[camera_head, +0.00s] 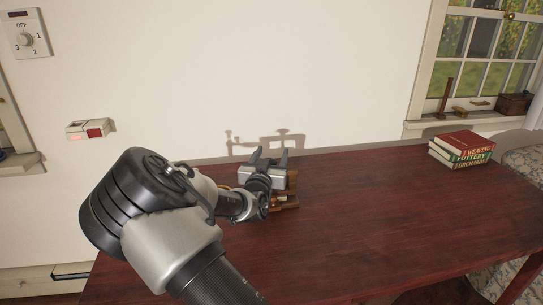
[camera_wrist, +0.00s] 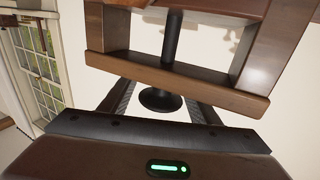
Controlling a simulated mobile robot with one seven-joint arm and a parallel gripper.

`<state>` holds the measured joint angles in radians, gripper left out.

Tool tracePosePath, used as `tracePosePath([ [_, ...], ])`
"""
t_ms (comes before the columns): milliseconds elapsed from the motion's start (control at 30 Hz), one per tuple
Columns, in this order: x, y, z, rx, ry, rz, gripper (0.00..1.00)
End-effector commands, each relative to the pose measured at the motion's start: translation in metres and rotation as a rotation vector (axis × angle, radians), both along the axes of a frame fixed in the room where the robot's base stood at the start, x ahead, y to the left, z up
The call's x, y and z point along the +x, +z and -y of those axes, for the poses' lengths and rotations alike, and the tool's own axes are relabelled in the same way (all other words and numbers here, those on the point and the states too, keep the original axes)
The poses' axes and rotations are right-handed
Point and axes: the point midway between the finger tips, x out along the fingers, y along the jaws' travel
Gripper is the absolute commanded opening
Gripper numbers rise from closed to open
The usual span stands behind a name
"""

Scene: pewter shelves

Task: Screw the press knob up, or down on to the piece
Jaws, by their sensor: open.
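The press is a brown wooden frame (camera_wrist: 262,60) with a dark screw (camera_wrist: 173,38) running through its crossbar (camera_wrist: 165,78). The round black press knob (camera_wrist: 160,99) is on the screw's end, on the near side of the crossbar in the wrist view. My gripper (camera_wrist: 160,106) is open, with one finger on each side of the knob and a gap to it. In the head view my gripper (camera_head: 269,160) hides most of the press (camera_head: 290,202) on the table. I cannot make out the piece under the press.
The dark red table (camera_head: 390,220) is mostly bare to the right of the press. A stack of books (camera_head: 462,150) lies at its far right. The white wall (camera_head: 290,70) is close behind the press. A wall dial (camera_head: 25,39) and a small red switch (camera_head: 94,131) are at left.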

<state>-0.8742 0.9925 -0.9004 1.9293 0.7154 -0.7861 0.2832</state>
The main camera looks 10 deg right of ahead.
Motion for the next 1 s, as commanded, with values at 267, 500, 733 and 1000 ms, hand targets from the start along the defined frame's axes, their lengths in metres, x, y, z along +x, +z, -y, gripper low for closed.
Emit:
tracePosePath([
  [267, -0.0003, -0.0002, -0.0003, 0.0, 0.0, 0.0, 0.15],
  [500, -0.0004, -0.0009, -0.0006, 0.001, 0.021, -0.002, 0.15],
  [733, 0.0005, -0.0009, -0.0024, 0.003, 0.122, -0.002, 0.15],
  [1000, 0.002, -0.0002, -0.0092, 0.005, 0.348, 0.001, 0.15],
])
